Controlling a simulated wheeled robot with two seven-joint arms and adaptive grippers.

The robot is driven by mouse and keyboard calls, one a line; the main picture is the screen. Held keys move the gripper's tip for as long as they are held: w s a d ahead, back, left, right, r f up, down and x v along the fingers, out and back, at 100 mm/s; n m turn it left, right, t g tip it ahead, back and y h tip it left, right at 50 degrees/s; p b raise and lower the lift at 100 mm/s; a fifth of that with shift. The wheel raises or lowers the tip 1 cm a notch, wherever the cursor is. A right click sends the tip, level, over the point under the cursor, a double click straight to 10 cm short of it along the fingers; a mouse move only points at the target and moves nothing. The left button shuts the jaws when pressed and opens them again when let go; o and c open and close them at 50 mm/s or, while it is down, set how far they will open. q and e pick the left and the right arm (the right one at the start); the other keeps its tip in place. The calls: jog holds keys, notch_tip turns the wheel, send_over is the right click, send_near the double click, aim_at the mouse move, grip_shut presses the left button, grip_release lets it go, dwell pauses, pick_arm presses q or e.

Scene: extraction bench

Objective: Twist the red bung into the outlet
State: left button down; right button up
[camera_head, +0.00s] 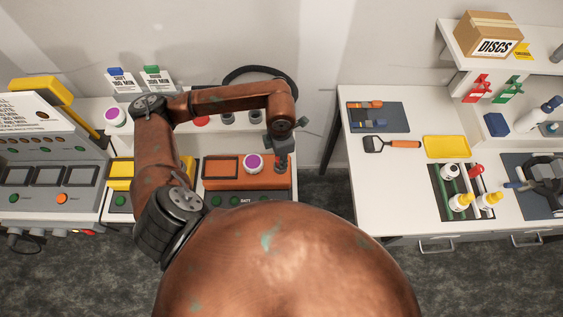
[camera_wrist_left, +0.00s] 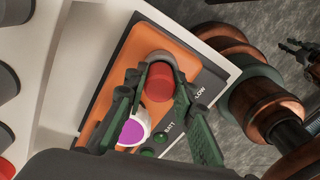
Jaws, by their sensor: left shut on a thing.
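The red bung (camera_wrist_left: 159,84) is between the green fingers of my left gripper (camera_wrist_left: 160,92) in the left wrist view. A grey round rim (camera_wrist_left: 160,57) shows at the bung's far end; I cannot tell whether it is the outlet or how deep the bung sits. This is over the right part of the orange unit (camera_head: 222,184). In the head view my left gripper (camera_head: 281,159) points down there and mostly hides the bung. A dark claw-like end, apparently my right gripper (camera_wrist_left: 303,53), shows at the wrist view's right edge; its jaw state is unclear.
A white pot with a purple top (camera_head: 254,163) stands on the orange unit, close to my left gripper. A red cap (camera_head: 201,121) and grey caps (camera_head: 228,117) line the shelf behind. The white bench on the right holds a yellow tray (camera_head: 447,147) and bottles.

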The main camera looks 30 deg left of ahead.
pick_arm(q)
jog(key=shift+r+m, duration=0.1)
jog(key=shift+m, duration=0.3)
jog(key=c, duration=1.5)
grip_release()
jog(key=shift+c, duration=0.2)
notch_tip(320, 180, up, 12)
jog(key=shift+d, duration=0.1)
